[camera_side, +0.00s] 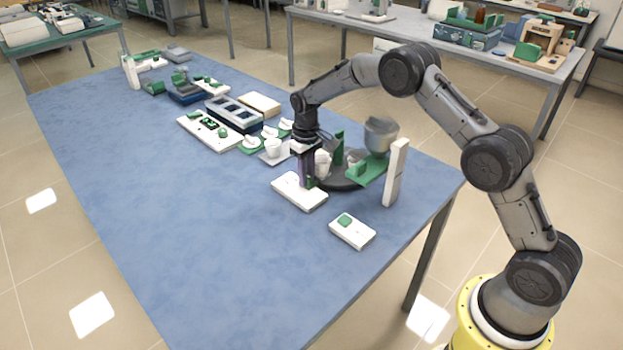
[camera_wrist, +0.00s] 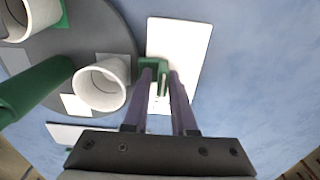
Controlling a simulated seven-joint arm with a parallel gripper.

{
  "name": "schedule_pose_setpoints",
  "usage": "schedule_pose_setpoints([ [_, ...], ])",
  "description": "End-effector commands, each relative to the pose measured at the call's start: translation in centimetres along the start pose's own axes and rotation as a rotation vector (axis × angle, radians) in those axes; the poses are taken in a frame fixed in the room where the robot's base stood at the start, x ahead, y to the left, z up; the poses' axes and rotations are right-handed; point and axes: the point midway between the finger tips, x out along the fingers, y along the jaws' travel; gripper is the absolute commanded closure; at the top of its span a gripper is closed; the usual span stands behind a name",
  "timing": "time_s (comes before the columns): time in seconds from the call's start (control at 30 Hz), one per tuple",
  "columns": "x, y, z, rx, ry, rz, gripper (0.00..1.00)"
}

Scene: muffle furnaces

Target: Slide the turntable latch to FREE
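The latch is a small green piece (camera_wrist: 152,64) on a white base plate (camera_side: 292,196), which also shows in the wrist view (camera_wrist: 182,42). The plate lies beside the dark round turntable (camera_wrist: 112,28), whose rim partly shows in the side view (camera_side: 335,184). My gripper (camera_wrist: 162,76) is low over the plate, its two purple fingers at the green latch. Part of the latch shows between the fingertips; whether they press on it cannot be told. In the side view my gripper (camera_side: 307,182) hides most of the latch. No FREE marking is readable.
White cups (camera_wrist: 102,82) and a green part (camera_wrist: 35,92) stand on the turntable close to my fingers. A white post (camera_side: 396,173) stands to the right. A white block with a green button (camera_side: 352,231) lies nearer. The blue table front is clear.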

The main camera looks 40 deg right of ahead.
Motion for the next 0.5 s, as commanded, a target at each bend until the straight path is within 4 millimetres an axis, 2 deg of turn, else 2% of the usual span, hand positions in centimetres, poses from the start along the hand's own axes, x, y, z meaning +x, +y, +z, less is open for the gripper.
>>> schedule_pose_setpoints([
  [0.03, 1.5, -0.2, 0.4, -0.002, -0.015, -0.003, 1.0],
  [0.27, 1.5, -0.3, 0.4, -0.002, -0.016, -0.004, 1.0],
  [0.5, 1.5, -1.4, 0.4, -0.001, -0.016, -0.004, 1.0],
])
